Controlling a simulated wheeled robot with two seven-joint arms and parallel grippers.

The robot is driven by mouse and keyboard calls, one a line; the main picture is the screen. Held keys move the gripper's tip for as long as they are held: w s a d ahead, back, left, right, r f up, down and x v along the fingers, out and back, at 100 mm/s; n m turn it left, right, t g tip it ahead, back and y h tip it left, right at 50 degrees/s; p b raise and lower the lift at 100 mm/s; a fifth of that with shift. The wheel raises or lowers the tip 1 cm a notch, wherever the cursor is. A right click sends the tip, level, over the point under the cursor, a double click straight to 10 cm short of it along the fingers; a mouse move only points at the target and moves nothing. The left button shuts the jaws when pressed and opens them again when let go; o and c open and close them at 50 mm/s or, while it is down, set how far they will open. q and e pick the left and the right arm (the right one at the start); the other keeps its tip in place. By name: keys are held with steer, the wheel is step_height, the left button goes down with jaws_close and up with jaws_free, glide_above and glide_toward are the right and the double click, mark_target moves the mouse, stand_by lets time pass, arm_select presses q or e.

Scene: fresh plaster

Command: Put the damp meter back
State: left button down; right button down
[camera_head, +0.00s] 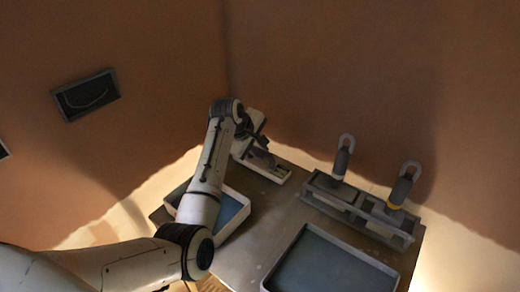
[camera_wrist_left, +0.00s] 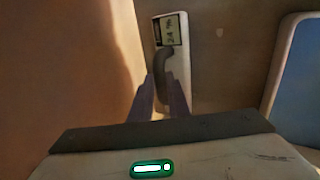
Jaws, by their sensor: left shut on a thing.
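The damp meter (camera_wrist_left: 172,30) looks like a pale piece with a small dark-framed screen and a dark curved grip, seen in the left wrist view. My left gripper (camera_wrist_left: 161,88) is shut on the dark grip, between its two fingers. In the head view my left gripper (camera_head: 260,150) is over a shallow white tray or holder (camera_head: 278,177) at the table's back corner. The arm and gripper hide much of the meter there. I cannot tell whether the meter rests in the holder or is just above it. My right gripper is not in view.
A grey rack (camera_head: 358,212) at the back right holds two upright hooked tools, one with a yellow ring (camera_head: 393,206). A blue-lined tray (camera_head: 235,213) lies left behind my arm; a larger one (camera_head: 330,265) lies in front. Bare table (camera_head: 255,250) shows between. Plaster walls stand close behind.

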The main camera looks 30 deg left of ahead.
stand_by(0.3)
arm_select(q)
steer(key=c, duration=1.6)
jaws_free()
steer(key=shift+f, duration=0.1)
steer(key=shift+v, duration=4.05)
steer(key=shift+f, duration=0.1)
